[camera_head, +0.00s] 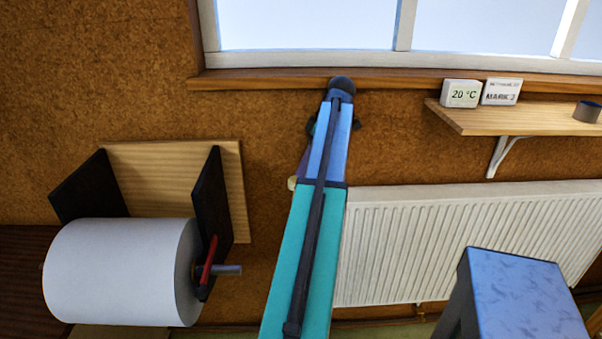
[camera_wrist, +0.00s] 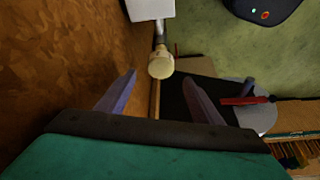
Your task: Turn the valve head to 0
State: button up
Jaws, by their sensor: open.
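The valve head (camera_wrist: 160,66) is a cream, rounded knob on a short grey stem at the white radiator's end in the wrist view. In the head view only a sliver of the valve head (camera_head: 292,183) shows at the left edge of my arm. My gripper (camera_wrist: 159,77) is open and empty. Its two fingers point toward the valve head, one on each side in the picture, with no visible contact. In the head view my arm hides most of the gripper. The numbers on the head are too small to read.
The radiator (camera_head: 450,240) is right of my arm. A paper roll (camera_head: 120,270) on a dark-sided holder with a red lever is left. A blue-topped block (camera_head: 525,300) stands lower right.

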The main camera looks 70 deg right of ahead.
jog(key=shift+b+v, duration=0.4)
jog(key=shift+v, duration=2.5)
jog(key=shift+w, duration=0.1)
